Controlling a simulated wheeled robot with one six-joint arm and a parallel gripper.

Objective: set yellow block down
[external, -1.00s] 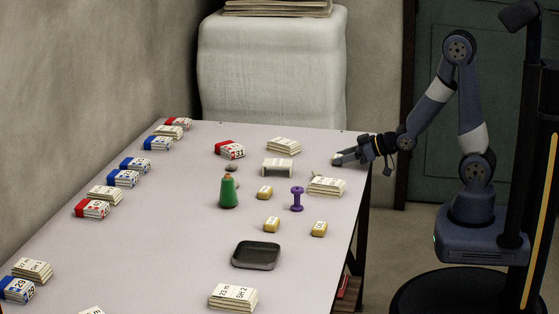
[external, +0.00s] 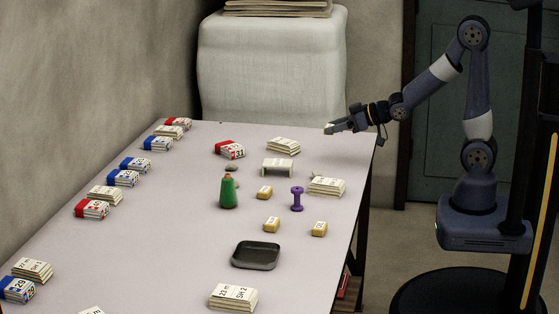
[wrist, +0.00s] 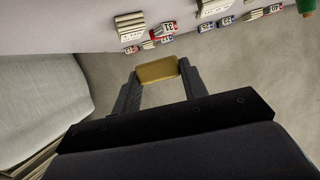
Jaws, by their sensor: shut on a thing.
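My gripper (external: 331,128) is at the back right of the table in the external view, raised above the tabletop. In the wrist view my gripper (wrist: 158,75) is shut on a yellow block (wrist: 157,69), held crosswise between the two fingertips. The held block is hardly visible in the external view.
The table (external: 190,235) also bears a dark tray (external: 256,255), a green cone-like piece (external: 228,192), a purple spool (external: 297,199), a small white stand (external: 278,167) and several card bundles, including one (external: 326,187) near the right edge. The back right corner is clear.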

